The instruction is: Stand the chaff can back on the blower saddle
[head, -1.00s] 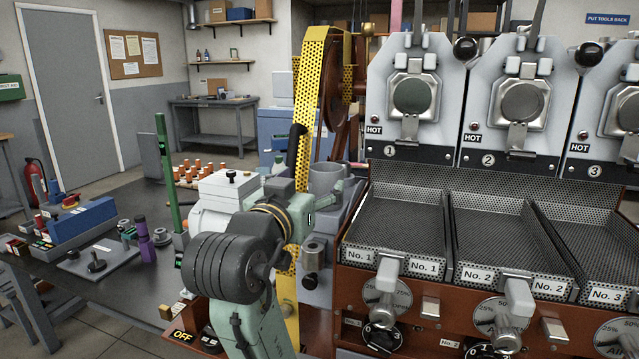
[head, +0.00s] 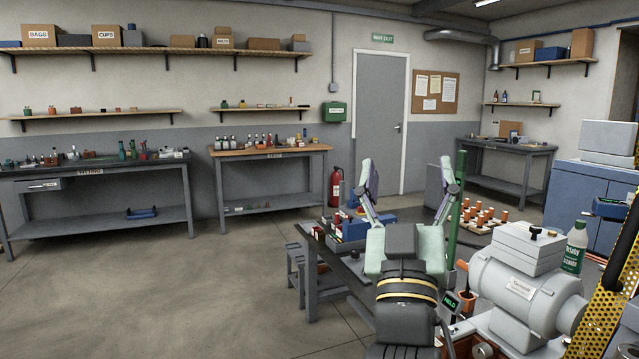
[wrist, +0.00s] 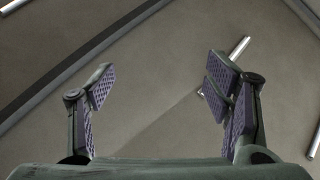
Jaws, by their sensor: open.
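My gripper (head: 407,185) is raised in the middle of the head view, its two purple-padded fingers spread wide. In the wrist view the gripper (wrist: 160,88) is open and empty, with only floor between the pads. A grey rounded machine housing (head: 520,290), perhaps the blower, stands at the lower right, right of my arm. Its label is too small to read. I cannot make out the chaff can or the saddle in either current view; part of the machine is cut off by the frame edge.
A dark table (head: 345,268) with blue and red items lies behind my gripper. A green post (head: 457,205) stands close right of the fingers. Orange-topped pieces (head: 480,215), a cleaner bottle (head: 574,248) and a yellow perforated guard (head: 612,300) are right. Floor at left is clear.

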